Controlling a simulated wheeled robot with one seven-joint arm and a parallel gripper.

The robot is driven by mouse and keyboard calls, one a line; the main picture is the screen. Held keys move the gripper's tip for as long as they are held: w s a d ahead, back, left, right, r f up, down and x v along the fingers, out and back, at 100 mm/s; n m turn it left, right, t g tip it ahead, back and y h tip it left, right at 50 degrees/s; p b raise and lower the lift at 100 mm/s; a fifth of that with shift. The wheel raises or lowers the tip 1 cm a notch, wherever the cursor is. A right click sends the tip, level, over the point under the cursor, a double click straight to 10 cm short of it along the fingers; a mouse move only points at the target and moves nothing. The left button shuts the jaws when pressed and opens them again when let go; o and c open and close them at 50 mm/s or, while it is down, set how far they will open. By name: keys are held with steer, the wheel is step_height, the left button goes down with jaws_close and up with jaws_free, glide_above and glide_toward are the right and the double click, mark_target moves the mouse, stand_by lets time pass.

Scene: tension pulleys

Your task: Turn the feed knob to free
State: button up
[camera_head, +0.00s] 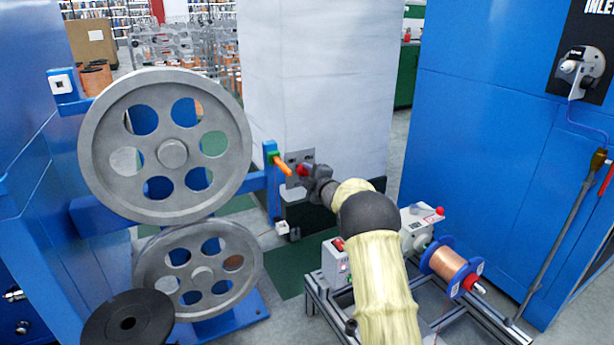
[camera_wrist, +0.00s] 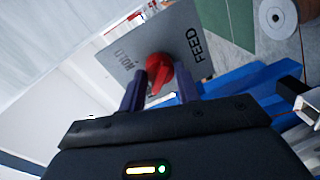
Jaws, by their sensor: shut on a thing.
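The feed knob is red and shows in the wrist view (camera_wrist: 160,66), mounted on a grey plate (camera_wrist: 180,35) marked FEED. A second word on the plate is upside down and hard to read; it looks like HOLD. My gripper (camera_wrist: 159,80) has one dark finger on each side of the knob and is shut on it. In the head view the knob (camera_head: 302,169) shows small at the tip of my gripper (camera_head: 311,172), in front of the plate (camera_head: 298,156). The knob's pointing direction is not clear.
Two large grey pulleys (camera_head: 105,155) stand at the left on a blue frame. A copper wire spool (camera_head: 449,264) stands on a metal frame at the lower right. A blue cabinet (camera_head: 480,140) fills the right.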

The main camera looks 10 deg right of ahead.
steer(key=o, duration=1)
steer(key=shift+c, duration=0.2)
steer(key=shift+s, duration=0.1)
steer(key=shift+s+d+r, duration=0.1)
steer(key=shift+s+d, duration=0.15)
steer(key=shift+s, duration=0.35)
steer(key=f+p+v, duration=0.1)
steer(key=p+v, duration=0.4)
steer(key=v, duration=1.1)
steer(key=shift+r, duration=0.35)
steer(key=shift+a, duration=0.1)
